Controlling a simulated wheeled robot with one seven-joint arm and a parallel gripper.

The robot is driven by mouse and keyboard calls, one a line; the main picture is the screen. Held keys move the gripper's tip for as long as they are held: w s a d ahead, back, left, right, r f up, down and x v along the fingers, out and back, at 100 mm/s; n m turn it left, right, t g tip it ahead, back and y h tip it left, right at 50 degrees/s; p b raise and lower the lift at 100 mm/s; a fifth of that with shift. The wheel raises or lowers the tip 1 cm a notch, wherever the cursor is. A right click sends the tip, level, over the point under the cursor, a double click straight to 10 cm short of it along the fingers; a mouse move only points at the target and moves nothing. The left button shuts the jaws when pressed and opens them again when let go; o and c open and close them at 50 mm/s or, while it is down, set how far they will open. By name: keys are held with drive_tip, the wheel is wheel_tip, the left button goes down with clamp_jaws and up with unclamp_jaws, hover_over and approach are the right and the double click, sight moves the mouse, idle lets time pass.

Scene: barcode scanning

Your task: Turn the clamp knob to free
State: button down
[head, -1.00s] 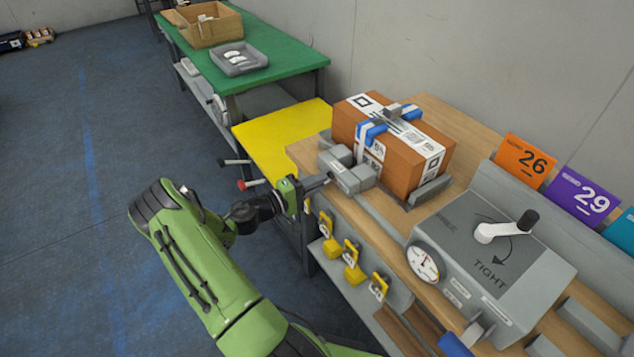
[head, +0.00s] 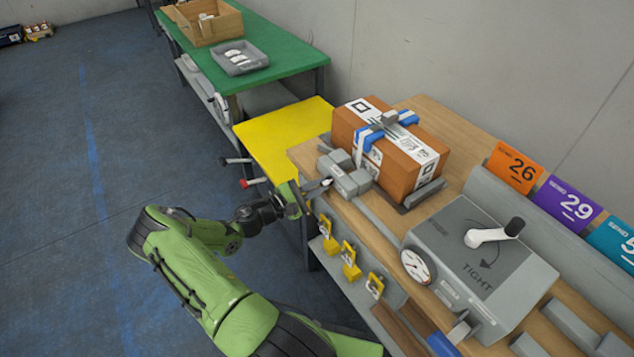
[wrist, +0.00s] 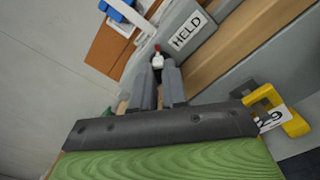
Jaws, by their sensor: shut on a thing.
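The grey clamp (head: 345,176) sits at the bench edge, against the brown box (head: 402,165). In the wrist view the clamp's label reads HELD (wrist: 188,30). A small knob with a white and red tip (wrist: 157,60) shows between the fingertips of my gripper (wrist: 160,76). The two grey fingers are shut on it, with the knob's dark lower part largely hidden between them. In the head view my gripper (head: 318,187) is at the clamp's left end, and the knob is too small there to read its turn.
A grey console (head: 480,265) with a white crank (head: 487,237), a TIGHT marking and a round dial (head: 416,266) stands on the right of the bench. Yellow tags (head: 349,262) hang along the front edge.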

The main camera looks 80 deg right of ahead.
drive_tip(key=n+p, duration=0.2)
drive_tip(key=n, duration=0.2)
drive_tip(key=shift+n, duration=0.3)
drive_tip(key=shift+n+p, duration=0.6)
drive_tip(key=shift+n, duration=1.2)
drive_tip(key=c, duration=1.4)
unclamp_jaws()
drive_tip(key=shift+c, duration=0.2)
drive_tip(key=v, duration=1.6)
drive_tip(key=shift+p, duration=0.4)
drive_tip(key=shift+d, duration=0.1)
